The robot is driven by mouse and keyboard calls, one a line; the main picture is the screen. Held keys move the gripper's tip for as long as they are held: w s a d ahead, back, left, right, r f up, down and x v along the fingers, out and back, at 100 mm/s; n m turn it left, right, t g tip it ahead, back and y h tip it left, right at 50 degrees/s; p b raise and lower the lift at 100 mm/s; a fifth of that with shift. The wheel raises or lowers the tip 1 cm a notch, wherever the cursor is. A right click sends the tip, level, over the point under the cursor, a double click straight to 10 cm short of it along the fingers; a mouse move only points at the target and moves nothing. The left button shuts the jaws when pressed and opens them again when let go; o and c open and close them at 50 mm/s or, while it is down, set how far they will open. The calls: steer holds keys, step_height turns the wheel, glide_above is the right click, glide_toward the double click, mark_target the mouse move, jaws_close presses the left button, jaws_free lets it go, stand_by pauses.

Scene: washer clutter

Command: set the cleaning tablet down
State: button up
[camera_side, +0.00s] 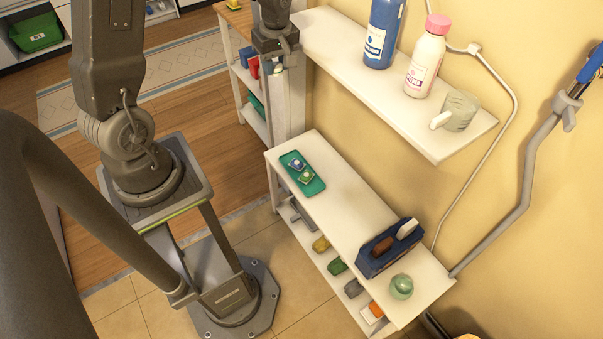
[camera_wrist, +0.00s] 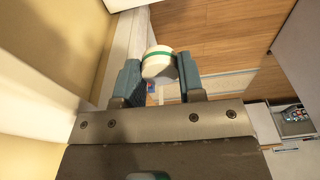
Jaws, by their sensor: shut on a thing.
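The cleaning tablet (camera_wrist: 159,68) is white and rounded with a green stripe. In the wrist view it sits between the two teal finger pads of my gripper (camera_wrist: 158,78), which is shut on it. In the side view my gripper (camera_side: 279,64) points down at the top middle, in front of the low white unit in the background; the tablet is small and hard to make out there. A green tray (camera_side: 315,187) lies on the far end of the white bench top (camera_side: 345,203). It holds two small wrapped pieces, one blue and one greenish yellow.
A dark blue caddy (camera_side: 373,265) and a pale green round object (camera_side: 401,286) stand at the bench's near end. The bench middle is clear. Above, a wall shelf (camera_side: 345,50) carries a blue bottle (camera_side: 383,32), a pink-capped bottle (camera_side: 427,60) and a grey-green cup (camera_side: 460,110).

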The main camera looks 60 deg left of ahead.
steer(key=a+n, duration=0.2)
glide_above(310, 186)
steer(key=f, duration=4.1)
steer(key=shift+w+d+f, duration=0.1)
steer(key=shift+w+f, duration=0.15)
step_height(310, 186, down, 3)
steer(key=shift+c, duration=0.2)
steer(key=shift+s+f, duration=0.15)
steer(key=shift+f, duration=0.4)
jaws_close()
steer(key=o, duration=0.7)
jaws_free()
steer(key=o, duration=0.3)
steer(key=shift+r, duration=0.1)
